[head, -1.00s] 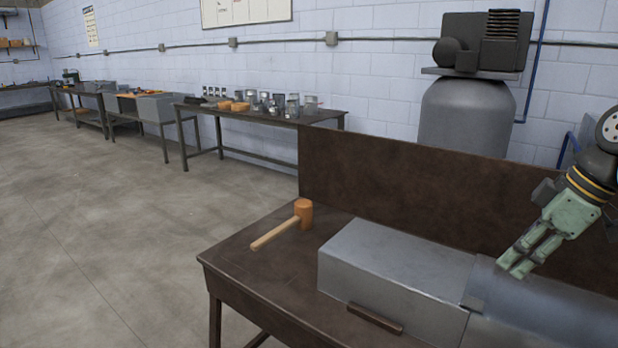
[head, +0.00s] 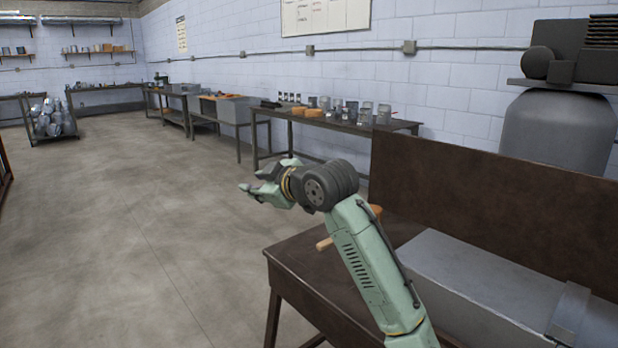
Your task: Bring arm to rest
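My arm is raised in front of the brown workbench (head: 300,262), with its wrist bent to the left. My gripper (head: 250,191) points left over the open floor, clear of the bench. It appears small and partly hidden by its own wrist, so I cannot tell whether its fingers are apart. Nothing shows in it. The grey sheet-metal duct (head: 462,262) lies on the bench to the right of my arm.
The mallet (head: 325,243) lies on the bench, mostly hidden behind my arm. A brown backboard (head: 470,190) stands along the bench's rear. A table with cans and orange blocks (head: 268,118) stands by the wall. The floor to the left is clear.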

